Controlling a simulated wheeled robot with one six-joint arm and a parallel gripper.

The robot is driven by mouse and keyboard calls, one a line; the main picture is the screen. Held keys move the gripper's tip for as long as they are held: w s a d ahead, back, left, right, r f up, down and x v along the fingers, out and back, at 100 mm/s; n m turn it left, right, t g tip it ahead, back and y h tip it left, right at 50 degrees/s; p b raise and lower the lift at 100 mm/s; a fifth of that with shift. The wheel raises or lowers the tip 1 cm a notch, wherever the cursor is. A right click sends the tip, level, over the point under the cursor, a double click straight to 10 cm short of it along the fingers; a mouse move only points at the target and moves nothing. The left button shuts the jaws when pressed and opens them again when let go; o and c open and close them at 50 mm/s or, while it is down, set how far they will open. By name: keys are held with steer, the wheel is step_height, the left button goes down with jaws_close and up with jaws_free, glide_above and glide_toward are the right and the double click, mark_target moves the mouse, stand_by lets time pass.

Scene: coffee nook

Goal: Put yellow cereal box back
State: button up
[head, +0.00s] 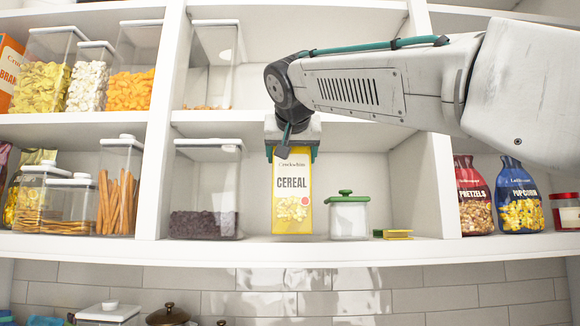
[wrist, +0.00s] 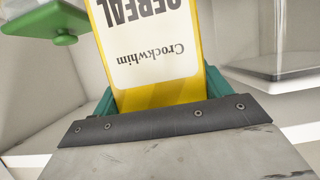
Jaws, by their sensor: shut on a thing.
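The yellow cereal box (head: 291,195) has a white label reading CEREAL. It stands upright on the lower middle shelf in the head view, its bottom at or very near the shelf board. My gripper (head: 292,152) is shut on its top from above, with a green finger on each side. In the wrist view the box (wrist: 145,50) shows upside down between the green fingers of my gripper (wrist: 155,100). The far side of the box is hidden.
A clear container with dark contents (head: 205,190) stands just left of the box. A white canister with a green lid (head: 348,215) is close on the right, then a small yellow and green item (head: 393,234). Shelf dividers bound the bay.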

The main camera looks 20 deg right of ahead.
steer(key=shift+w+d, duration=0.2)
steer(key=shift+w, duration=0.25)
steer(key=x, duration=0.3)
steer(key=shift+w+f, duration=0.15)
steer(key=shift+w, duration=0.15)
steer(key=shift+f, duration=0.1)
steer(key=o, duration=1.4)
steer(key=shift+c, duration=0.2)
